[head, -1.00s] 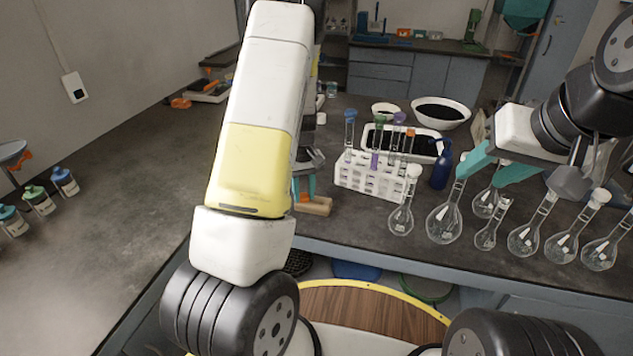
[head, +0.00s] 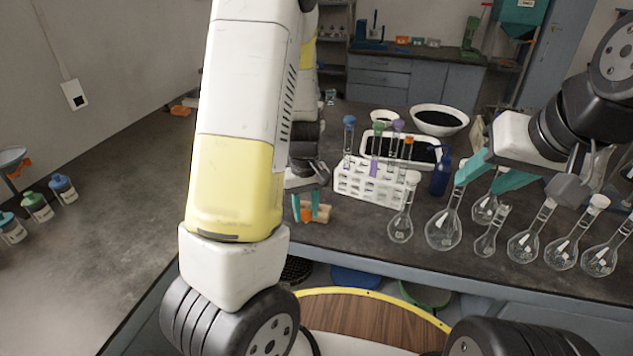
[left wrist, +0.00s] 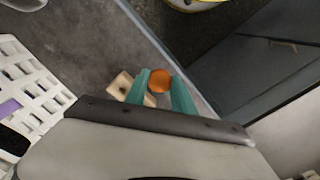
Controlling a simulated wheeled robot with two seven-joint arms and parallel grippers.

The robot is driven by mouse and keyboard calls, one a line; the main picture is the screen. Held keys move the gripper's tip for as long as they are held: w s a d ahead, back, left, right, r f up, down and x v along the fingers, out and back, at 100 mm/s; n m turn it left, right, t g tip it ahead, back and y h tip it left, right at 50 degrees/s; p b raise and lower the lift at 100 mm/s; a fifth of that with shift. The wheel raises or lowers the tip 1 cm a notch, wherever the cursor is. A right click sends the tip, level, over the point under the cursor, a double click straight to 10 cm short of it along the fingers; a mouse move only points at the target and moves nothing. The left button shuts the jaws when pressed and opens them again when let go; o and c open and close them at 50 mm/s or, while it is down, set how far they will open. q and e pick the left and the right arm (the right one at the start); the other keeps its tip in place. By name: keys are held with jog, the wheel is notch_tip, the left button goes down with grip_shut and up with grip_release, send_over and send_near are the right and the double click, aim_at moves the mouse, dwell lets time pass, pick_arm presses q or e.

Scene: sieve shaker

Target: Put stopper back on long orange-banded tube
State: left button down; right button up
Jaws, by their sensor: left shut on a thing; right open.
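My left gripper (head: 306,207) is shut on an orange stopper (left wrist: 159,80), seen between its teal fingertips in the left wrist view. It is near a small wooden block (head: 323,213), which also shows beside the fingers in the left wrist view (left wrist: 120,86). The white rack (head: 370,186), to the right of this gripper, holds several tubes, topped blue, green and purple. My right gripper (head: 492,170) is open above the flasks.
Several glass flasks (head: 443,230) line the front of the bench on the right. A blue bottle (head: 441,176) stands behind them. A black-filled tray (head: 424,139) and bowls (head: 440,108) are behind the rack.

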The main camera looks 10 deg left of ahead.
pick_arm(q)
jog(key=s+d, duration=0.2)
jog(key=s, duration=0.4)
jog(key=shift+d+r, duration=0.15)
jog(key=shift+r, duration=0.15)
